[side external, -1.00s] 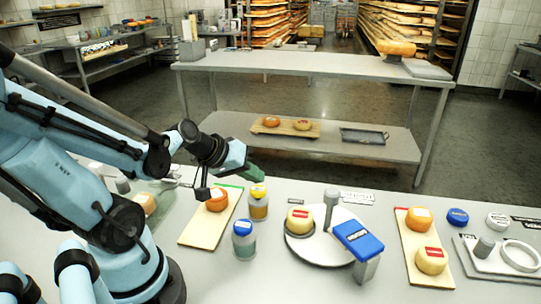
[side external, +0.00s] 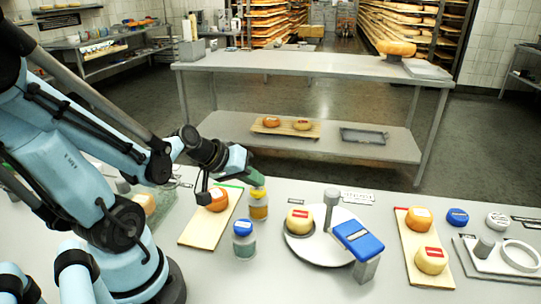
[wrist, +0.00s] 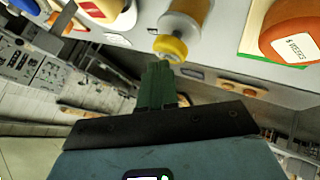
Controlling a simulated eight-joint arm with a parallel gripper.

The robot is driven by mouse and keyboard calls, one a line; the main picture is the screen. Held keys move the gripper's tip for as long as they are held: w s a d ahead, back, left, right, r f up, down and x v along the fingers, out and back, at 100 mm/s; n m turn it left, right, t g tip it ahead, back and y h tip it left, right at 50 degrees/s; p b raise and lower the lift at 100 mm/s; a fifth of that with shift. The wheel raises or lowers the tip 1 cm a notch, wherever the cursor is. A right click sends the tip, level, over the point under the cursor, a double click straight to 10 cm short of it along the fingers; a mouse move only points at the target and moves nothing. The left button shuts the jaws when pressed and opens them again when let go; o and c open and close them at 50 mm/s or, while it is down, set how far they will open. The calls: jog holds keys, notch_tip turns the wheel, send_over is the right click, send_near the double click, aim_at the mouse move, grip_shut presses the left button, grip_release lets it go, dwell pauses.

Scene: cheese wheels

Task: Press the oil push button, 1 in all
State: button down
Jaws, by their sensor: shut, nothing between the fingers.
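A bottle with amber contents and a yellow push top (side external: 258,205) stands on the table right of the green-edged board. I take it for the oil dispenser, but its label is too small to read. A second bottle, with a blue top (side external: 243,242), stands in front of it. My gripper (side external: 256,178) is shut and empty, its green fingers tilted down just above the yellow top. In the wrist view the fingertips (wrist: 161,66) are close to the yellow top (wrist: 170,47). I cannot tell whether they touch it.
An orange cheese (side external: 216,201) sits on the board (side external: 203,232) left of the bottles. A round plate (side external: 312,249) with a cheese, a post and a blue-topped device (side external: 358,240) stands to the right. Another board (side external: 430,270) holds two cheeses.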

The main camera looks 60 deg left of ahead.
aim_at(254, 190)
jog(key=shift+f, duration=0.7)
dwell(0.7)
jog(key=shift+r, duration=1.3)
jog(key=shift+r, duration=2.5)
jog(key=d+m+g, duration=0.2)
jog(key=d+m, duration=0.6)
jog(key=d, duration=0.1)
jog(key=shift+s+d+f, duration=0.25)
jog(key=shift+s+f, duration=0.05)
jog(key=shift+f, duration=0.1)
